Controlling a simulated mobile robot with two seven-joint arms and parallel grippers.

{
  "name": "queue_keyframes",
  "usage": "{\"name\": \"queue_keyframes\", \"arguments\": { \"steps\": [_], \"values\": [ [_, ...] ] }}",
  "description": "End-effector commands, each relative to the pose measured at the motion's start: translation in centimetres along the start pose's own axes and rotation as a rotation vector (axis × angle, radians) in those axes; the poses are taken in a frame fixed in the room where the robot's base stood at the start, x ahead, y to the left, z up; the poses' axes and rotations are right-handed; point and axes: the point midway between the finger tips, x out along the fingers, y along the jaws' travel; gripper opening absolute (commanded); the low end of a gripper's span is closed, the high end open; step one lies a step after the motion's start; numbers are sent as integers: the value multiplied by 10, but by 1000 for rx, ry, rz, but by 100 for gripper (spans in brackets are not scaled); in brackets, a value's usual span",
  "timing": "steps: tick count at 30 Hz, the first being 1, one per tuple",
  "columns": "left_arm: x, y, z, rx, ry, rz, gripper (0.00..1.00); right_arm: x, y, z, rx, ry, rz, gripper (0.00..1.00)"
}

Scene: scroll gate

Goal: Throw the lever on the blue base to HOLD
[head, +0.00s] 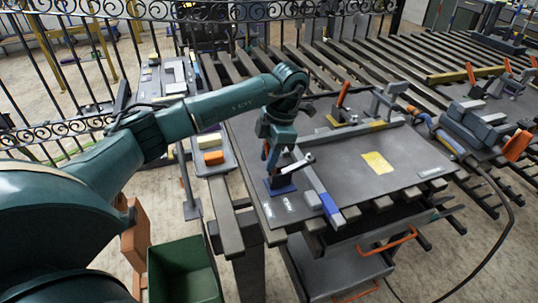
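The blue base (281,188) sits at the near left corner of the dark table. A grey clamp arm (298,166) with a dark tip stands out to the right above it. A bit of orange-red, perhaps the lever's handle (265,151), shows beside my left gripper (272,154). My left gripper points down just above the base, at the lever. Its fingers are small and partly hidden, so I cannot tell if they are shut on the lever or only beside it. Small white labels (289,204) lie on the table in front of the base; I cannot read them. My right gripper is out of view.
A grey bar with a blue section (328,203) lies just right of the base. Another clamp with an orange handle (343,93) stands at the back. A yellow sheet (377,163) lies on the table. A scrollwork gate (60,120) and a green bin (183,272) are at left.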

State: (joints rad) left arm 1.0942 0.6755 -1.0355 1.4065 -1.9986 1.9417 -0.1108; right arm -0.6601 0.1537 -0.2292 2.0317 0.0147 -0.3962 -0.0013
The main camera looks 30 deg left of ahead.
Motion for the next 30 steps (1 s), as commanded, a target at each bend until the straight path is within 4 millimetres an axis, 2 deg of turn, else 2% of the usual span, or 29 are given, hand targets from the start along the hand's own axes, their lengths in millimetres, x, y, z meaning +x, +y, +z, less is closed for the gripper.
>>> {"name": "queue_keyframes", "arguments": {
  "steps": [1,4,14,17,24,30],
  "values": [
    [0,0,0,0,0,0,30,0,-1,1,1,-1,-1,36],
    [0,0,0,0,0,0,38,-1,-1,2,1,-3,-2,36],
    [-5,0,0,1,-2,0,38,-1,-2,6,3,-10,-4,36],
    [-18,0,1,1,-3,2,38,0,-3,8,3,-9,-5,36],
    [-74,1,0,0,-3,5,38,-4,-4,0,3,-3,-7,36],
    [-111,0,0,0,-2,3,38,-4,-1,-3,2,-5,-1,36]
  ]
}}
